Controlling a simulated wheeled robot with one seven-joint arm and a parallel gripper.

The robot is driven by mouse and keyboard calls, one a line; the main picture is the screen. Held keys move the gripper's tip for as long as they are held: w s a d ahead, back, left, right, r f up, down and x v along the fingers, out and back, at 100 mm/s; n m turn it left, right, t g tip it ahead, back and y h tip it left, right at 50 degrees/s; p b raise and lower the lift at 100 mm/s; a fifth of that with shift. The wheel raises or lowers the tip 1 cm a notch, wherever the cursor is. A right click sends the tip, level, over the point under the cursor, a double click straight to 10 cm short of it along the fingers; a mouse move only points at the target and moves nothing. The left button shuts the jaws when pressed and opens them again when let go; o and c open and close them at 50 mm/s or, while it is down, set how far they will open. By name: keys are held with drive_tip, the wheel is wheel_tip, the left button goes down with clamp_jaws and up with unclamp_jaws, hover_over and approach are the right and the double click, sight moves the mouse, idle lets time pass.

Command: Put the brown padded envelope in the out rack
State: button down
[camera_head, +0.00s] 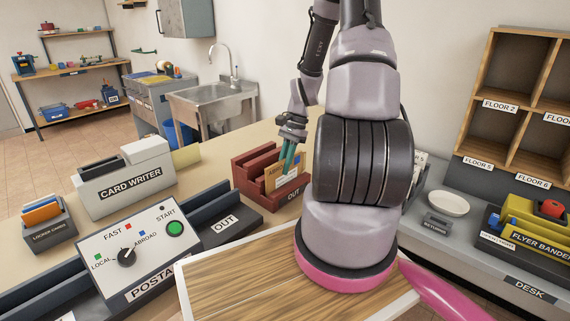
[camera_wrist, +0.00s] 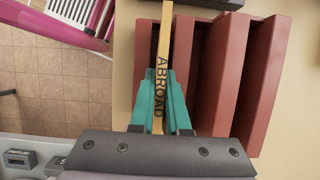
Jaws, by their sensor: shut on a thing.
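The brown padded envelope (camera_head: 271,179) is upright in my gripper (camera_head: 289,158), at the near right part of the red out rack (camera_head: 252,163). A white label shows on its face. In the wrist view, the envelope (camera_wrist: 165,35) is a thin tan strip seen edge-on, marked ABROAD. The teal fingers of my gripper (camera_wrist: 160,100) are shut on it from both sides. The rack's red dividers (camera_wrist: 225,70) stand to its right, and a red wall (camera_wrist: 146,70) shows to its left. I cannot tell how deep its lower edge sits.
The postage machine (camera_head: 140,255) and card writer (camera_head: 125,178) stand left of the rack. A wooden-topped tray (camera_head: 250,290) is in front. A white dish (camera_head: 448,204) and flyer bander (camera_head: 530,235) are on the right desk. Floor cubbies (camera_head: 500,125) rise behind it.

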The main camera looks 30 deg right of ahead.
drive_tip(key=c, duration=0.8)
unclamp_jaws()
drive_tip(key=shift+s+f, duration=0.45)
drive_tip(key=shift+f, duration=0.2)
drive_tip(key=shift+w+r, duration=0.2)
drive_tip(key=shift+r, duration=0.35)
drive_tip(key=shift+w+r, duration=0.2)
drive_tip(key=shift+r, duration=0.3)
drive_tip(key=shift+w+r, duration=0.1)
drive_tip(key=shift+r, duration=2.35)
drive_tip(key=shift+r, duration=0.1)
